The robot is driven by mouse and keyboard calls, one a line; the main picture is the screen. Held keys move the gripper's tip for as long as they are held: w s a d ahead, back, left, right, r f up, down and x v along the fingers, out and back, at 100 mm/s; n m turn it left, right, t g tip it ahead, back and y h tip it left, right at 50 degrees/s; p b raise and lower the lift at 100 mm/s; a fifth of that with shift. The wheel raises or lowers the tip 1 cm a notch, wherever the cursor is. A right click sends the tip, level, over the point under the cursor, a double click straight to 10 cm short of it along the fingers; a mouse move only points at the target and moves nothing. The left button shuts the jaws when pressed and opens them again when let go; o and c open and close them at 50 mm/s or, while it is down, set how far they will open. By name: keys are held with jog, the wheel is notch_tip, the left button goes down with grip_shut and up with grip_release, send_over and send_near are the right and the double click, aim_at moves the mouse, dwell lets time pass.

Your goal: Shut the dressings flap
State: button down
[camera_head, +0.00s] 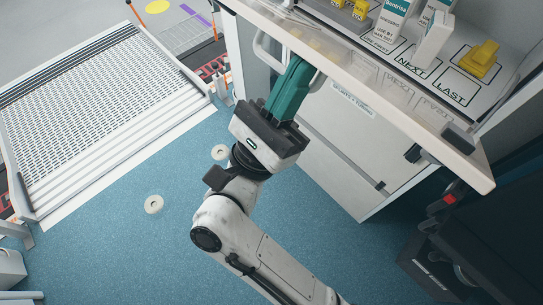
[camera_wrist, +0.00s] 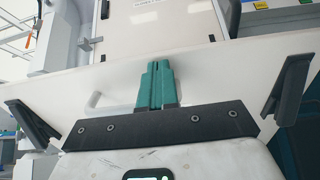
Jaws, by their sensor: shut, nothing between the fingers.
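The dressings flap (camera_head: 395,113) appears to be the pale glossy panel lowered open along the front of the cabinet, reflecting the shelf lettering. A pale panel (camera_wrist: 225,75), probably the same flap, fills the middle of the wrist view. My gripper (camera_head: 299,66) has its green fingers together and empty. The fingers overlap the flap's front edge in the head view, right of a white loop handle (camera_head: 267,52). In the wrist view my gripper (camera_wrist: 157,66) shows against the panel. I cannot tell whether the fingertips touch it.
Behind the flap, a shelf marked NEXT and LAST holds white cartons (camera_head: 433,38) and a yellow item (camera_head: 481,58). A lower white door (camera_head: 345,130) is below. A ramp (camera_head: 100,85) lies at left. Blue floor (camera_head: 110,240) is open, with small round discs (camera_head: 153,204).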

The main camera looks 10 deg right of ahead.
jog(key=w+d+r+g+y+p, duration=0.2)
jog(key=w+d+r+p, duration=0.1)
jog(key=d+r+p, duration=0.25)
jog(key=w+d+r+g+y+p, duration=0.1)
jog(key=w+d+r+y+p, duration=0.2)
jog(key=r+p, duration=0.35)
jog(key=w+d+r+g+y+p, duration=0.1)
jog(key=w+d+r+y+p, duration=0.1)
jog(key=w+d+p, duration=0.2)
jog(key=w+d+r+g+y+p, duration=0.2)
jog(key=w+d+r+p, duration=0.1)
jog(key=d+p, duration=0.6)
jog(key=shift+w+d, duration=0.15)
jog(key=shift+w, duration=0.65)
jog(key=shift+d+r, duration=0.1)
jog(key=shift+d, duration=0.05)
